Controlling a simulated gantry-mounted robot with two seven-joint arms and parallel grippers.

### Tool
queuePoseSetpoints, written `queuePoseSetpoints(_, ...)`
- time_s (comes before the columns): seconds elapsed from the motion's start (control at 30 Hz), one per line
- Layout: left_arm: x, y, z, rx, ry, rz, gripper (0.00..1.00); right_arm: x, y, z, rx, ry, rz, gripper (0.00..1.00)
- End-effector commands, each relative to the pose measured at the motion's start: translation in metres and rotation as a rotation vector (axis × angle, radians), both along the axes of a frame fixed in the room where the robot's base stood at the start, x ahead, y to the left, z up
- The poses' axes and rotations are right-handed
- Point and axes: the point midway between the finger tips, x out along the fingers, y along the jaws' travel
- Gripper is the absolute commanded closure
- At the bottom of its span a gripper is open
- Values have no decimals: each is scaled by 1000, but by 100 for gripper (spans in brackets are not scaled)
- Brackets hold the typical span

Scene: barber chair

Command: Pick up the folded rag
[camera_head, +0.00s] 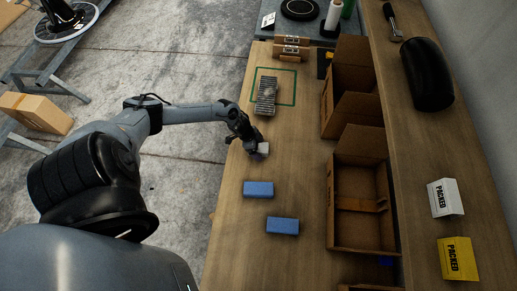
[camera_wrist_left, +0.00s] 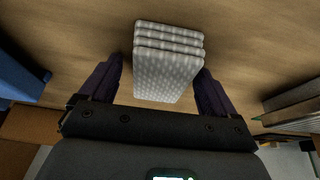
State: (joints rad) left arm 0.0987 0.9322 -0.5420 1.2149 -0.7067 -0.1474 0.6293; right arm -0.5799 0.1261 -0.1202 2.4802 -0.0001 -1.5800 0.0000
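The folded rag (camera_head: 264,148) is a small white bundle on the wooden bench, at the fingertips of my left gripper (camera_head: 256,151) in the head view. In the left wrist view the rag (camera_wrist_left: 168,62) shows as a stack of pale, dotted layers. My left gripper (camera_wrist_left: 160,75) is open, with one dark finger on each side of the rag's near part. A gap shows between the left finger and the rag. The right finger is close to the rag's edge; I cannot tell whether it touches. My right gripper is not in view.
Two blue blocks (camera_head: 258,189) (camera_head: 282,226) lie on the bench nearer the front. Open cardboard boxes (camera_head: 349,101) (camera_head: 338,211) stand to the right. A dark ribbed stack (camera_head: 266,95) lies by a green outline behind the rag. Bare bench surrounds the rag.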

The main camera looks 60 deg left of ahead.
Motion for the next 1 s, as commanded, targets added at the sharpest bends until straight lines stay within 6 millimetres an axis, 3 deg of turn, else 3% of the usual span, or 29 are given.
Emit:
queuePoseSetpoints(0.03,0,0,0,-1,1,0,19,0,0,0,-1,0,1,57)
queuePoseSetpoints(0.3,0,0,0,-1,1,0,60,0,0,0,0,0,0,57)
queuePoseSetpoints(0.33,0,0,0,-1,1,0,62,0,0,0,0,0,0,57)
queuePoseSetpoints(0.73,-1,1,8,1,1,0,62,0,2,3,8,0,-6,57)
queuePoseSetpoints(1.0,-1,-4,48,-1,1,-5,62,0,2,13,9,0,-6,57)
